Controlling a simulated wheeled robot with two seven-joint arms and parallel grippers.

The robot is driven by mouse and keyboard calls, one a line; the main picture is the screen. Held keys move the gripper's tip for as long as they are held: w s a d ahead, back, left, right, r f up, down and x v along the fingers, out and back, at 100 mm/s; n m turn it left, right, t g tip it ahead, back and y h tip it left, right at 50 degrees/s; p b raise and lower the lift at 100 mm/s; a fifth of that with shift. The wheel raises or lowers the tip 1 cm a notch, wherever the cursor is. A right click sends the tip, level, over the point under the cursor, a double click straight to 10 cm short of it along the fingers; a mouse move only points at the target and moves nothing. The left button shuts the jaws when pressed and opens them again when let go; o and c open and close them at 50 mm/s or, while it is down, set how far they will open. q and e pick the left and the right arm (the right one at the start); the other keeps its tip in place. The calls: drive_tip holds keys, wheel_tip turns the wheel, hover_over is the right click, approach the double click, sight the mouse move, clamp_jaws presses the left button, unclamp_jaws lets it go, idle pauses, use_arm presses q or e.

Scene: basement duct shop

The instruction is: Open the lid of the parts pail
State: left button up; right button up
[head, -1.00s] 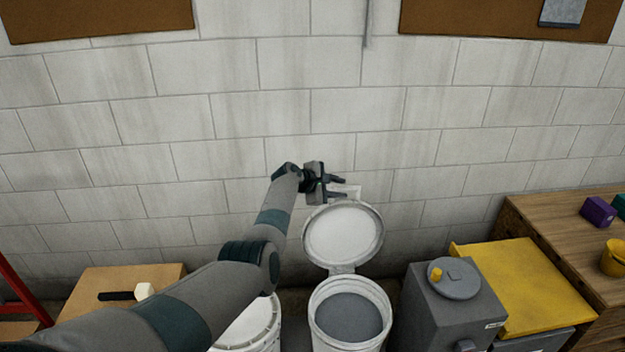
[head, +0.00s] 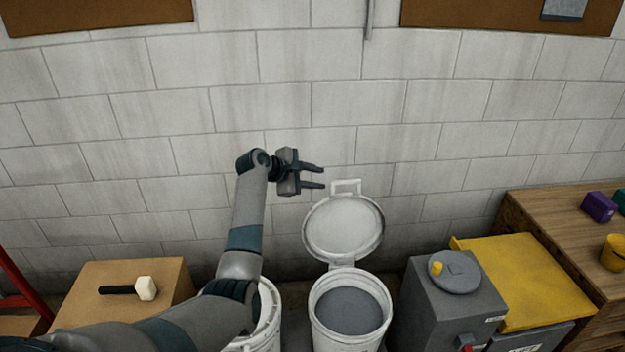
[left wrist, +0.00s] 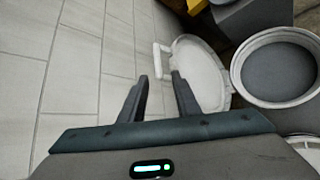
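The parts pail (head: 349,312) is a white round bucket with a grey inside, standing on the floor near the wall. Its white lid (head: 343,229) stands upright on the hinge at the pail's back, with a handle (head: 346,186) at its top. The lid (left wrist: 203,72) and the open pail (left wrist: 277,71) also show in the left wrist view. My left gripper (head: 318,178) is open and empty, just left of the handle and apart from it. Its two fingers (left wrist: 163,92) are spread in the left wrist view. My right gripper is not in view.
A second white bucket (head: 268,318) stands left of the pail, partly behind my arm. A grey box (head: 452,308) with a round lid stands right of it, beside a yellow-topped bin (head: 520,285). A mallet (head: 145,288) lies on a cardboard box (head: 92,279) at left.

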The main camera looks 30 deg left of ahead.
use_arm(q)
drive_tip(key=shift+v, duration=0.85)
drive_tip(key=shift+f, duration=0.15)
